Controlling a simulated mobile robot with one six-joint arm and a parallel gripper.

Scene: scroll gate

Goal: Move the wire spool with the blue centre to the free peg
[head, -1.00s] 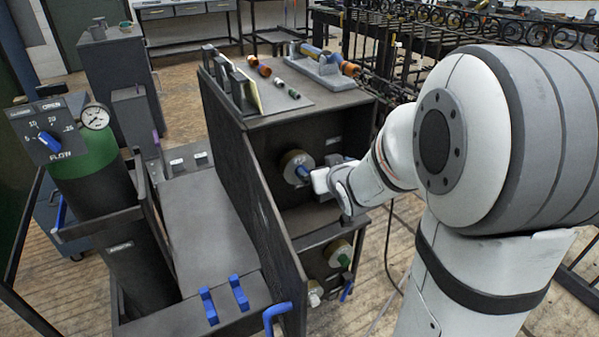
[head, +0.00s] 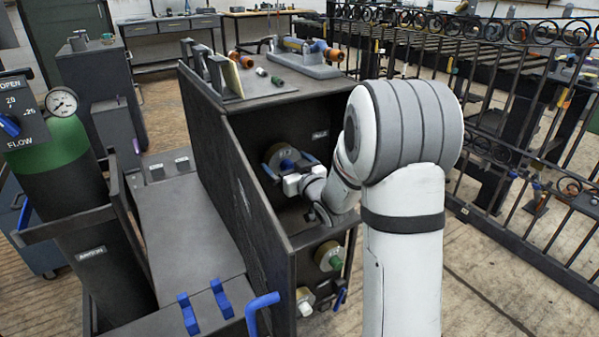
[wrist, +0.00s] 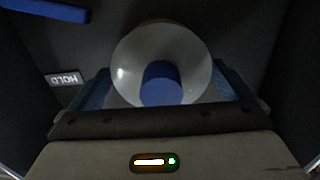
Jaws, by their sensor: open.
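The wire spool with the blue centre (head: 276,152) hangs on the back wall inside the dark cabinet's upper bay. In the wrist view it is a pale disc (wrist: 185,50) with a blue hub (wrist: 161,84) facing me. My gripper (head: 290,168) is at the spool, its blue fingers apart, one on each side. In the wrist view my gripper (wrist: 162,88) is open, and I cannot tell whether the fingers touch the rim. A blue bar (wrist: 45,10) shows at the upper left of the wrist view; I cannot tell whether it is the free peg.
An upside-down HOLD label (wrist: 63,79) is beside the spool. A green-centred spool (head: 328,256) sits in the lower bay. The cabinet's tall side panel (head: 232,190) stands close left of my gripper. A gas cylinder (head: 60,180) is farther left. An iron fence (head: 510,120) stands right.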

